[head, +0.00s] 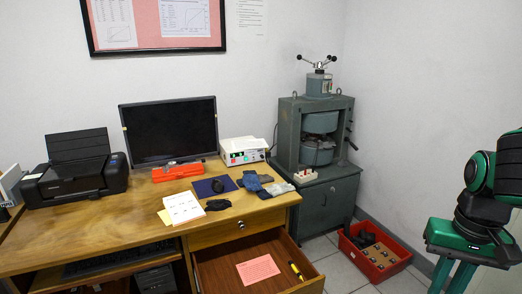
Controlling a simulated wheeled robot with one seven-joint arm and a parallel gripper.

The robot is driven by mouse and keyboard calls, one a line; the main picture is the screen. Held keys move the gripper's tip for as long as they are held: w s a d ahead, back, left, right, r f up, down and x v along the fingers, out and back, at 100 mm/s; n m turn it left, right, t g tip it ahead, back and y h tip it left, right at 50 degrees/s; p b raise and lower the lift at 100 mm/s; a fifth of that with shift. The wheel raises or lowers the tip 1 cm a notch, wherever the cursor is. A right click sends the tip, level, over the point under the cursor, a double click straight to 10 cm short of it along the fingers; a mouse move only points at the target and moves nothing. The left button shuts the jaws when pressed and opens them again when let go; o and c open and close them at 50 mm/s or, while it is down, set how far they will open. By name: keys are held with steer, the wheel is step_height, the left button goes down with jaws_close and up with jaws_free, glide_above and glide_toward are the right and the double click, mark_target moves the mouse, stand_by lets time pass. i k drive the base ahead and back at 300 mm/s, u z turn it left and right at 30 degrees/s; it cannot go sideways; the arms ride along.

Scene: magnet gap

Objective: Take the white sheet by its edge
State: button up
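A white sheet (184,206) with lines of print lies on the wooden desk near its front edge, in front of the red box. A yellowish sheet (164,217) shows from under its left side. A dark mouse-like object (218,205) lies just right of the sheet.
The drawer (287,246) below is open, with a pink sheet (258,269) and yellow marker (296,271) inside. A red crate (375,255) sits on the floor.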

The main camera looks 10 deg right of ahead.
mark_target(237, 145)
steer(key=i, duration=0.9)
steer(key=z, duration=0.1)
